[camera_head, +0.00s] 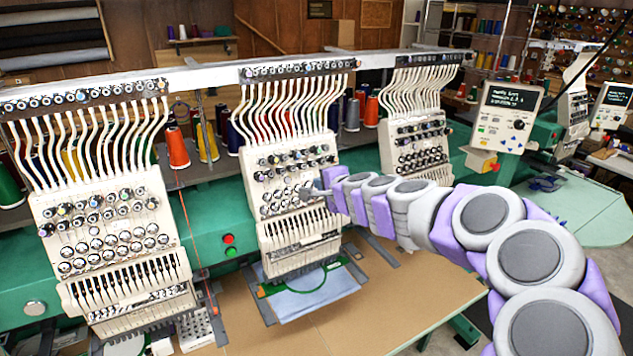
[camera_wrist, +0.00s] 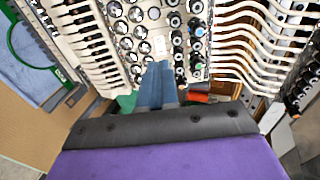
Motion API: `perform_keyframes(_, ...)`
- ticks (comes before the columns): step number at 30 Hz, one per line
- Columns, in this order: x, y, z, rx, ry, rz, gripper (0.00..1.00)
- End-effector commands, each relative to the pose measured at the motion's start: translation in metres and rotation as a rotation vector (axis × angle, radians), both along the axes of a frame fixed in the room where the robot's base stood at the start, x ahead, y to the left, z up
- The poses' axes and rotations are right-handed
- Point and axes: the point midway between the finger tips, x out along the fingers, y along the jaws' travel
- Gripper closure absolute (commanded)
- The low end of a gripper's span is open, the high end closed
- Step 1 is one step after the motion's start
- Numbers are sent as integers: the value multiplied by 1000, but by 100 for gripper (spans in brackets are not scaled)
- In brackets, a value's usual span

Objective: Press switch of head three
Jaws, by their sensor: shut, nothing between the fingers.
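An embroidery machine shows three white heads in the head view: a left head (camera_head: 105,225), a middle head (camera_head: 290,180) and a right head (camera_head: 418,140). No number is readable on them, so I cannot tell which is head three. My gripper (camera_head: 308,193) is shut and empty at the right part of the middle head's knob panel. In the wrist view its blue-grey fingers (camera_wrist: 157,78) point at the head's face, between rows of round knobs. A small pale plate (camera_wrist: 160,45) lies just beyond the tips; I cannot tell if it is a switch. Contact is unclear.
A red button and a green button (camera_head: 231,252) sit on the green beam (camera_head: 205,228) between the left and middle heads. A control panel (camera_head: 506,115) stands at the right. Orange spools (camera_head: 178,148) stand behind. The brown table (camera_head: 400,295) is largely bare below my arm.

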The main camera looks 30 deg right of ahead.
Motion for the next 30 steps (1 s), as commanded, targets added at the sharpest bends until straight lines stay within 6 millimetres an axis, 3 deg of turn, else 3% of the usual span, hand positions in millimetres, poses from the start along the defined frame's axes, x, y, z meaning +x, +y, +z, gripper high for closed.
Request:
perform_keyframes(6, -13, -5, 4, 4, 2, -1, 100)
perform_keyframes(24, -15, 4, 5, -5, 1, 5, 100)
perform_keyframes(27, -17, 20, 4, -28, 5, 60, 100)
perform_keyframes(29, -21, 42, 3, -60, 9, 126, 100)
perform_keyframes(30, -26, 63, 0, -86, 18, 190, 100)
